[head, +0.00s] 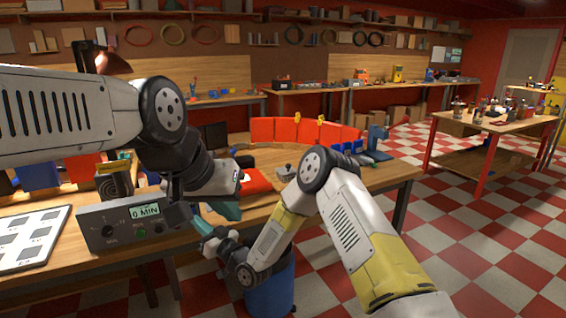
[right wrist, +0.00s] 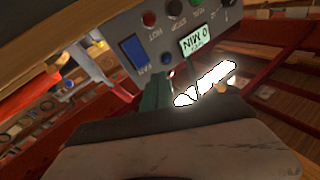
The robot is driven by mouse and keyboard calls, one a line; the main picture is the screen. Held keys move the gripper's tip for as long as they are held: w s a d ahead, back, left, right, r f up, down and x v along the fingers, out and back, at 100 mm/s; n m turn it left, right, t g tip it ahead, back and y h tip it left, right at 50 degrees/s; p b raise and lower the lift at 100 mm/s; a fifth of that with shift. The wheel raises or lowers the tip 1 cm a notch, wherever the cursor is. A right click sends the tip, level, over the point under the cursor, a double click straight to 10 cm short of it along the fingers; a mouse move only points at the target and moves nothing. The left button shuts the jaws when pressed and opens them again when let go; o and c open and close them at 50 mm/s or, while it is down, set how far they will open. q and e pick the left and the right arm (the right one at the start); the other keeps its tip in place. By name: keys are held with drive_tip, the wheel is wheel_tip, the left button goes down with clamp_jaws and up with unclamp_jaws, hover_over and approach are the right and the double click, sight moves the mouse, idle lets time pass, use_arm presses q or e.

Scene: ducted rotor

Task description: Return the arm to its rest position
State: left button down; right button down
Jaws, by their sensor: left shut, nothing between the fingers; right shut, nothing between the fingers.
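My left arm comes in from the left, and its gripper (head: 228,209) points down over the front edge of the workbench (head: 330,190). Its teal fingers are together and empty. My right arm, white and yellow, is bent at the front. Its gripper (head: 202,226) is low beside the bench edge, close to the left gripper in the picture. In the right wrist view the right gripper's teal fingers (right wrist: 156,92) are together with nothing between them. They point toward a grey control box (right wrist: 180,40); I cannot tell whether they touch it.
The grey control box (head: 110,232) with a green "0 MIN" display stands at the bench front. A white panel (head: 32,238) lies left. Orange-red panels (head: 290,131) and a blue device (head: 377,140) stand behind. A blue bin (head: 270,285) is below.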

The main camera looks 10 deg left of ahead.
drive_tip(key=w+d+r+n+h, duration=0.1)
drive_tip(key=w+d+r+h, duration=0.2)
drive_tip(key=w+d+r, duration=0.35)
drive_tip(key=s+d+r+m+h, duration=0.1)
drive_tip(key=d+r+h, duration=0.3)
drive_tip(key=d+r, duration=0.45)
drive_tip(key=s+d+r+m+h, duration=0.15)
drive_tip(key=d+r+h, duration=0.3)
drive_tip(key=d, duration=0.75)
drive_tip(key=s+d+r+m+g+h, duration=0.2)
drive_tip(key=s+d+r+m+h, duration=0.15)
drive_tip(key=s+d, duration=0.9)
drive_tip(key=s+d+m+g, duration=0.1)
drive_tip(key=s+d, duration=0.3)
drive_tip(key=s, duration=0.4)
drive_tip(key=s+d+m+g, duration=0.1)
drive_tip(key=s+d, duration=0.3)
drive_tip(key=s, duration=0.4)
drive_tip(key=shift+s+d+m+g, duration=0.15)
drive_tip(key=shift+d+m+g, duration=0.2)
drive_tip(key=shift+m, duration=0.45)
drive_tip(key=shift+a, duration=0.1)
